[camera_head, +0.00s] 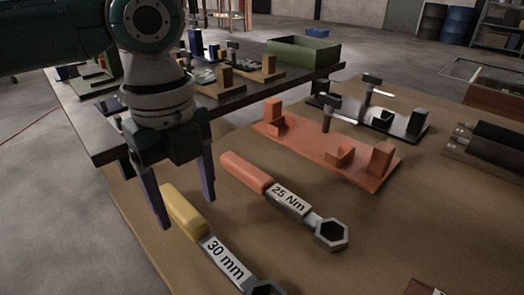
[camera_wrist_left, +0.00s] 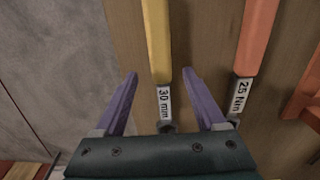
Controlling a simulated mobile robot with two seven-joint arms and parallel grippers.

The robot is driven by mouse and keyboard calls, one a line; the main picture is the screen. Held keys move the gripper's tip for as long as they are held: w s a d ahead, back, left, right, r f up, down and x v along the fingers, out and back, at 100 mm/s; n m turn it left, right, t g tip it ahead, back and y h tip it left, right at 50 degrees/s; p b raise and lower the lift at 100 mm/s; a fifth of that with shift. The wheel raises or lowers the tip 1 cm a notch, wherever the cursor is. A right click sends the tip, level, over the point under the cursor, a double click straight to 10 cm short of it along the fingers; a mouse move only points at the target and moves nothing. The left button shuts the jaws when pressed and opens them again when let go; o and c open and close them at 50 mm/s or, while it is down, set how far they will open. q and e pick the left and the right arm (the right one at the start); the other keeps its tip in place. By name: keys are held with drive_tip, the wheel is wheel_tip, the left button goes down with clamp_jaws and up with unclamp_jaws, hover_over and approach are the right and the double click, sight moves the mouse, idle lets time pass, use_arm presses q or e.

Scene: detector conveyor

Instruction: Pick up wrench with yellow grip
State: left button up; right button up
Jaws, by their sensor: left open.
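The wrench with the yellow grip (camera_head: 186,212) lies on the brown table, with "30 mm" on its shaft and its ring head cut off by the lower edge of the head view. My left gripper (camera_head: 187,212) points down over the yellow grip, its purple fingers apart and nothing held between them. In the left wrist view, the yellow wrench (camera_wrist_left: 158,45) runs between the two open fingers (camera_wrist_left: 160,78). Whether the fingers are level with the grip or above it, I cannot tell. My right gripper is not in view.
A wrench with an orange grip (camera_head: 247,172), marked "25 Nm", lies just right of the yellow one. An orange holder (camera_head: 330,150) stands behind it, with a black holder (camera_head: 385,119) farther back. A dark table (camera_head: 105,145) with a green bin (camera_head: 303,52) stands beyond.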

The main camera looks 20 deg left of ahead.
use_arm(q)
wheel_tip(320, 180, down, 3)
drive_tip(key=shift+r, duration=0.2)
drive_tip(key=shift+w, duration=0.1)
clamp_jaws()
idle(0.4)
drive_tip(key=shift+r, duration=0.1)
idle(0.7)
